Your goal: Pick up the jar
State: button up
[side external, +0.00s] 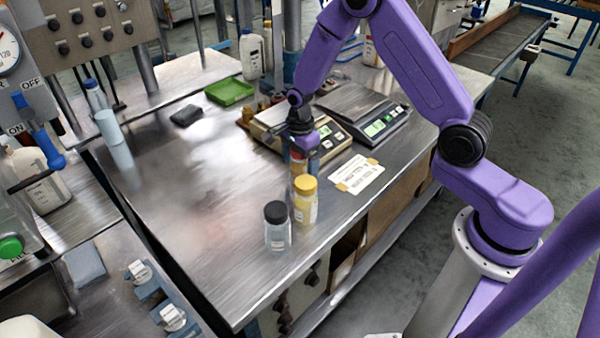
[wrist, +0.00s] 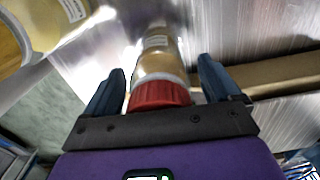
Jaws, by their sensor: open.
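A jar with a red cap (wrist: 160,95) and amber contents lies between the two fingers of my gripper (wrist: 162,72) in the wrist view. The fingers are open, with a narrow gap visible on each side of the cap. In the side view my gripper (side external: 299,152) points down over this red-capped jar (side external: 298,167), which is partly hidden behind a yellow-capped jar (side external: 305,208). A clear jar with a black cap (side external: 278,236) stands in front, to the left of the yellow-capped one. The yellow-capped jar (wrist: 40,25) also shows at upper left in the wrist view.
Two scales stand behind my gripper, one with a green display (side external: 378,127). A white label card (side external: 358,176) lies to the right of the jars. A green tray (side external: 230,92) and a dark block (side external: 187,115) lie farther back. The steel table's left middle is clear (side external: 190,205).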

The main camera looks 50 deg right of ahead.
jog(key=c, duration=1.2)
jog(key=shift+r, duration=0.2)
